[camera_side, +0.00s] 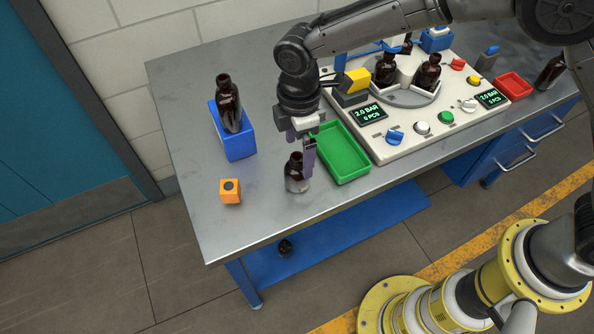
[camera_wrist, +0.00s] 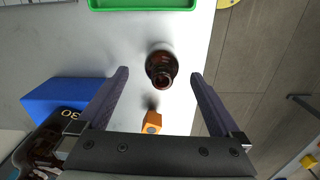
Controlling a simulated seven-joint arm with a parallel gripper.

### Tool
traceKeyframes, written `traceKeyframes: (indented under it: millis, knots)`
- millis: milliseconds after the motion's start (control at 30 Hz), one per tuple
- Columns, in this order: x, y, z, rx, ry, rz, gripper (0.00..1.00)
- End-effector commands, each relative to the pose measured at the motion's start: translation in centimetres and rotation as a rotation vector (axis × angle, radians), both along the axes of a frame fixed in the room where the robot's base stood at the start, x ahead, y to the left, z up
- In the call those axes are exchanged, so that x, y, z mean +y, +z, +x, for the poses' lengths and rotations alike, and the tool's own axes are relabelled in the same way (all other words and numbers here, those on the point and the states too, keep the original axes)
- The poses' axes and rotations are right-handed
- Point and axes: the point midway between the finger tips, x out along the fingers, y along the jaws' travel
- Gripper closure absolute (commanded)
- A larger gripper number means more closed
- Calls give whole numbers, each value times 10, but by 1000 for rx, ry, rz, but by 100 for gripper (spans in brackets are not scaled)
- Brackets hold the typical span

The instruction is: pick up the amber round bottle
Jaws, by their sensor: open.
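An amber round bottle (camera_side: 296,175) stands upright on the grey metal table, left of the green tray. In the wrist view the bottle (camera_wrist: 161,68) is seen from above, between and slightly beyond the two fingertips. My gripper (camera_side: 301,150) points down at the bottle and is open, with a finger showing beside the bottle's neck in the side view. In the wrist view my gripper (camera_wrist: 160,76) has a wide gap between its fingers, and neither touches the bottle there. Another amber bottle (camera_side: 228,104) stands on a blue block.
A green tray (camera_side: 352,173) lies close to the right of the bottle. The blue block (camera_side: 239,146) and an orange cube (camera_side: 230,191) stand to its left. A white machine panel (camera_side: 378,147) holds more amber bottles. The table's front edge is near; bare table lies left.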

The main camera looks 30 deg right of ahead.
Motion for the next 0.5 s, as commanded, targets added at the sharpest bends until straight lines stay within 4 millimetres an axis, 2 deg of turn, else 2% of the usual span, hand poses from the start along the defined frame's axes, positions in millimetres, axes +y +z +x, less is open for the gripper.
traceKeyframes:
  millis: [167,333,500]
  knots:
    - [2,-17,-2,3,1,-3,0]
    - [5,-41,-4,2,0,-2,0]
    - [5,-53,-4,1,0,-1,0]
